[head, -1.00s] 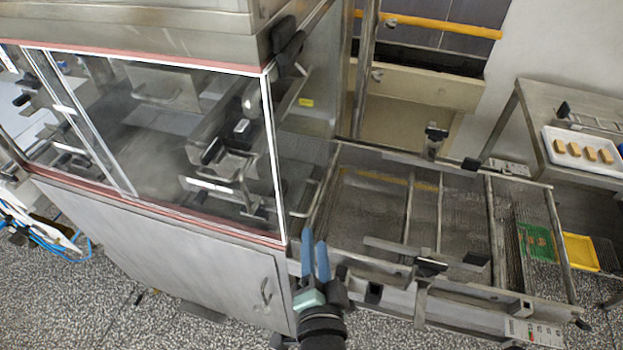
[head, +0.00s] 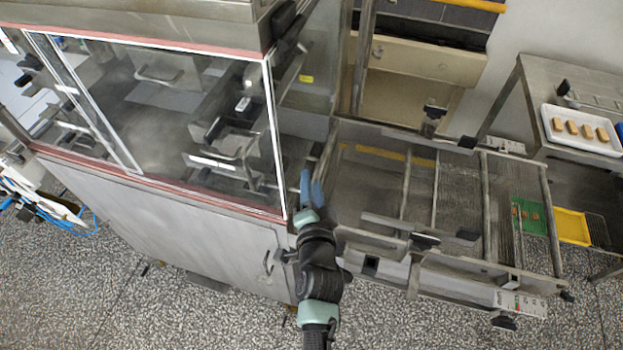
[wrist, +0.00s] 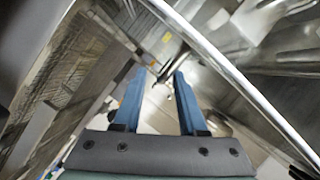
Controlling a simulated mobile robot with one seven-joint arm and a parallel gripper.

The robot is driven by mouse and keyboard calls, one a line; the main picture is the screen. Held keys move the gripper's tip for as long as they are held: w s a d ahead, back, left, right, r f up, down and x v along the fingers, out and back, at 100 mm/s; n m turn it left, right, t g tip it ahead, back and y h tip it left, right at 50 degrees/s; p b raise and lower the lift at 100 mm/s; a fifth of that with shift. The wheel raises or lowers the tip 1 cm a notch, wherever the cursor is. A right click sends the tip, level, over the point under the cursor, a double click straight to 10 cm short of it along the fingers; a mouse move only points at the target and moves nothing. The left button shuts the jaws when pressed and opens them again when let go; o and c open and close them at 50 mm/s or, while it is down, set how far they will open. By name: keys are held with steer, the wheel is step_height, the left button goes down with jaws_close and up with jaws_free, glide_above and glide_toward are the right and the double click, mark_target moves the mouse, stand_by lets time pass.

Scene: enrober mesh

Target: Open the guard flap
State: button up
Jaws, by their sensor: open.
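The enrober's clear front window (head: 165,115), in a white frame with red strips above and below, fills the left of the head view and looks closed. I cannot tell for sure which part is the guard flap. My gripper (head: 311,185) is at the machine's right end, between the window's right edge and the mesh conveyor. In the wrist view my blue fingers (wrist: 159,82) are apart with nothing between them. A bright metal edge (wrist: 230,75) runs diagonally past the right finger. I cannot tell whether the gripper touches anything.
The mesh conveyor (head: 460,190) extends to the right, with black knobs and rails along its near side. A white tray (head: 588,143) with bars stands on a side table.

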steer(key=shift+w+a+f, duration=0.1)
steer(key=shift+w+f, duration=0.05)
steer(key=shift+w, duration=0.55)
steer(key=shift+c, duration=0.2)
jaws_close()
steer(key=shift+f, duration=0.1)
stand_by(0.8)
